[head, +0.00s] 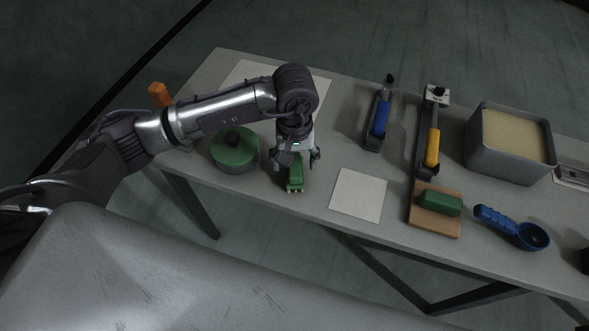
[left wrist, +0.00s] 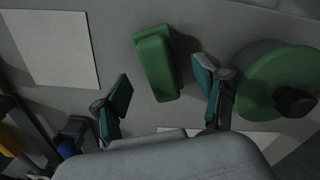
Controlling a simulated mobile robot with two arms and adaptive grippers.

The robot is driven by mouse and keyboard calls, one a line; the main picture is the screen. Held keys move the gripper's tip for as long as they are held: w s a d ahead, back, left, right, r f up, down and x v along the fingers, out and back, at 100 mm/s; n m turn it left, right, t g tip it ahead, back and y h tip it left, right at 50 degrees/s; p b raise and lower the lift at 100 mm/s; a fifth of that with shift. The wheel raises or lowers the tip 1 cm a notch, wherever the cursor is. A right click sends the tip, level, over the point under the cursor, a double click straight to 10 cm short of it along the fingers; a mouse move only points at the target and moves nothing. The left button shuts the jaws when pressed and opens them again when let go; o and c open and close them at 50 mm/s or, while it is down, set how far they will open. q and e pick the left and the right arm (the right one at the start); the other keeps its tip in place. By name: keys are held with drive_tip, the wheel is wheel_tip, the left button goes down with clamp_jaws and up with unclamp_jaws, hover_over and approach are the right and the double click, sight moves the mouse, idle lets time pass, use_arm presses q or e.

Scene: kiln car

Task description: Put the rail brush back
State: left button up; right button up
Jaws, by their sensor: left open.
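A green block-shaped thing (head: 296,174), which looks like the rail brush, lies near the front edge of the table (head: 262,195). Pale bits show at its near end. Its far end is hidden under my left gripper (head: 296,158). In the left wrist view the green brush (left wrist: 157,62) lies beyond and between the spread fingertips of the left gripper (left wrist: 163,88), with no contact visible. The gripper is open and empty, pointing down over it. A second green block (head: 440,203) rests on a wooden board (head: 449,227). My right gripper is out of view.
A round green lidded thing with a black knob (head: 234,153) stands close left of the gripper. A pale square sheet (head: 358,195) lies to the right. Blue-handled (head: 380,118) and yellow-handled (head: 432,147) tools, a sand-filled bin (head: 482,150) and a blue scoop (head: 513,227) lie farther right.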

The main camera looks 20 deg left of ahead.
sight(295, 166)
use_arm(q)
wheel_tip(295, 166, up, 7)
drive_tip(key=shift+r+b, duration=0.2)
drive_tip(key=shift+b, duration=0.15)
idle(0.3)
